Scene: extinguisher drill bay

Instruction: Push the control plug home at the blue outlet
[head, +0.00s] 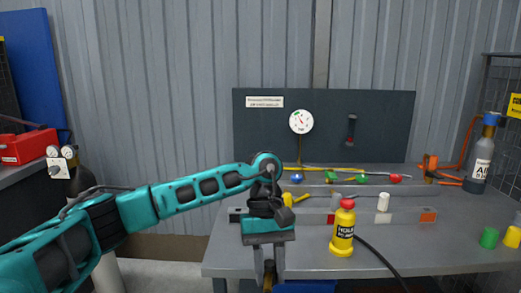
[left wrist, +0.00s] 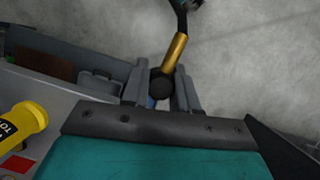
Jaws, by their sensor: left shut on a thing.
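My left gripper (head: 269,272) points down just in front of the bench's front edge. In the left wrist view its two fingers (left wrist: 161,92) are shut on a plug (left wrist: 174,54) with a gold barrel and a black round end; a dark hose or cable leads off its far end. I take this as the control plug. In the head view only a small gold bit of it shows below the fingers. A blue fitting (head: 297,178), likely the blue outlet, sits at the back of the bench, beside a green (head: 361,178) and a red one (head: 395,178). The plug is well apart from it. My right gripper is not seen.
A yellow extinguisher-like bottle (head: 343,229) with a black hose stands right of my gripper on the grey bench (head: 310,262). A white cylinder (head: 383,202) is behind it. An air cylinder (head: 481,160) stands at the back right. A blue box (head: 304,287) shows below the bench edge.

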